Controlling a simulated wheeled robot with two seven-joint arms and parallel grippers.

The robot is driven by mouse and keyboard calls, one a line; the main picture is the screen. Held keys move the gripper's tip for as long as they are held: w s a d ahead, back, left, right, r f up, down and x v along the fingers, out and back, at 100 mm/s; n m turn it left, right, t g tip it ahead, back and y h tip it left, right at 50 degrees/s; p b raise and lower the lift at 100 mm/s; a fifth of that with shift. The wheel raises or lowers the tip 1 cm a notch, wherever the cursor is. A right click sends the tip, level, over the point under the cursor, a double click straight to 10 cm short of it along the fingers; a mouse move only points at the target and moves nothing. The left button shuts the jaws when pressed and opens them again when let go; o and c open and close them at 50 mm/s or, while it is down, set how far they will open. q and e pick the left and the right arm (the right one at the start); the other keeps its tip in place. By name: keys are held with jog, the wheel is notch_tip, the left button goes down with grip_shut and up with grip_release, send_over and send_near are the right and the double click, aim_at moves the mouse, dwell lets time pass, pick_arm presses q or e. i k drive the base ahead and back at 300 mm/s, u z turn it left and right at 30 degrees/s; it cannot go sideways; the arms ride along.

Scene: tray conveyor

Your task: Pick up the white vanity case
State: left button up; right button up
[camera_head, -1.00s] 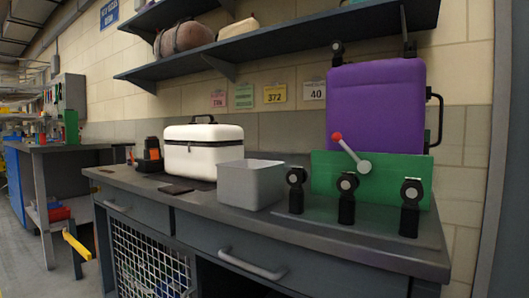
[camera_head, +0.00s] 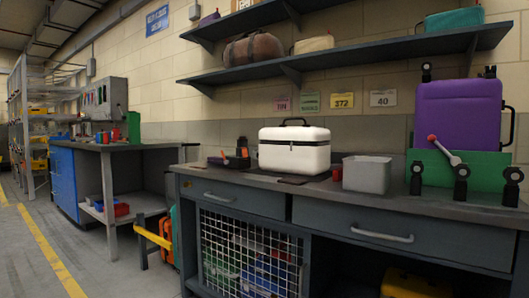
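The white vanity case (camera_head: 294,152) stands upright on the dark counter (camera_head: 290,185), towards the wall. It is a boxy case with a dark band around it and a dark carry handle on top, which stands up. A grey open bin (camera_head: 366,174) is to its right, and a small dark orange-marked item (camera_head: 238,152) is to its left. Neither of my grippers shows in the head view.
A purple suitcase (camera_head: 445,118) and a green panel with a red-knobbed lever (camera_head: 452,152) stand at the counter's right. Shelves (camera_head: 350,52) hang above. Drawers and a mesh door (camera_head: 250,255) front the counter. Open floor (camera_head: 105,255) lies at the left.

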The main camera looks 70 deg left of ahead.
aim_at(305, 150)
jog(key=z, duration=0.05)
jog(key=k, duration=0.15)
jog(key=u, duration=1.2)
